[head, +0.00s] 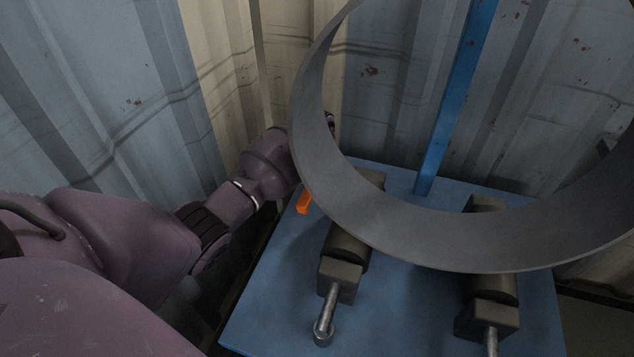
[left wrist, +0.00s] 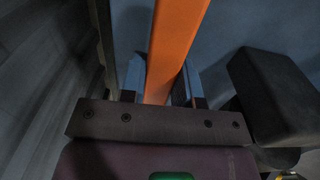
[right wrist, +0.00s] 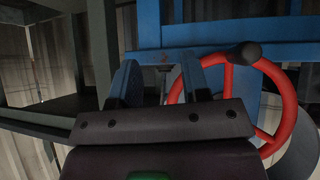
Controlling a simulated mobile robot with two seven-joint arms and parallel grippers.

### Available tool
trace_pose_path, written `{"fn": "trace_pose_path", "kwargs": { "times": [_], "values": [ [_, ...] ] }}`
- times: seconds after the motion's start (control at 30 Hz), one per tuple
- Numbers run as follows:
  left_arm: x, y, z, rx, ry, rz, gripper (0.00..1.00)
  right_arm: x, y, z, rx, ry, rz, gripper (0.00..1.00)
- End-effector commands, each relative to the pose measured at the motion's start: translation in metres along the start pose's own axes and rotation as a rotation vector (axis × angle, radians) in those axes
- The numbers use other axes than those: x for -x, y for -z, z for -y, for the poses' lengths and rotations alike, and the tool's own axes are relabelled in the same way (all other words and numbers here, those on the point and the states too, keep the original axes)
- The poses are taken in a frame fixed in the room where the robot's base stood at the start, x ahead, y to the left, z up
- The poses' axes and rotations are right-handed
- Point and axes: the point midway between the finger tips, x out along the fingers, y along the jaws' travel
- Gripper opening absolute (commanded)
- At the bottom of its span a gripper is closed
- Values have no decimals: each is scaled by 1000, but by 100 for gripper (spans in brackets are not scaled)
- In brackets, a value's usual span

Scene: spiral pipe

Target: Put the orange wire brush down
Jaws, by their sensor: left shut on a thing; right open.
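The orange wire brush shows as an orange handle (left wrist: 176,45) between the fingers of my left gripper (left wrist: 160,85) in the left wrist view. My left gripper is shut on it. In the head view a short orange piece of the brush (head: 304,202) shows at the left edge of the blue table (head: 285,290), below my left arm. The left fingers and most of the brush are hidden there behind the large grey pipe ring (head: 335,190). I cannot tell whether the brush touches the table. My right gripper (right wrist: 160,80) is open and empty in the right wrist view.
Dark clamps with rollers (head: 341,275) stand on the table under the ring, and a blue post (head: 455,95) rises behind. Corrugated walls (head: 100,90) are close behind and left. The table's front left is clear. A red handwheel (right wrist: 288,100) is near my right gripper.

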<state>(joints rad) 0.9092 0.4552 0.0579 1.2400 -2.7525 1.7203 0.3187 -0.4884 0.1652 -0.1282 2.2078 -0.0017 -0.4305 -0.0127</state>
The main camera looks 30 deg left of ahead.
Motion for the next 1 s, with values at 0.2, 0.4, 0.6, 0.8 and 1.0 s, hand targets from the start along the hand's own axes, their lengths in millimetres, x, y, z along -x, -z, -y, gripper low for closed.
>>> {"fn": "trace_pose_path", "kwargs": {
  "times": [0.2,0.4,0.6,0.8,1.0],
  "values": [
    [-25,1,0,0,-1,-5,3,-2,0,1,15,2,-6,43],
    [-22,0,0,0,-1,-2,4,-2,2,1,15,2,-10,43],
    [-26,0,0,-1,-1,-3,35,-3,0,1,17,2,-7,43],
    [-26,0,0,-1,-1,-3,55,-3,1,1,18,2,-8,43],
    [-25,0,0,-1,-1,-3,55,-3,2,1,18,2,-10,43]
  ]
}}
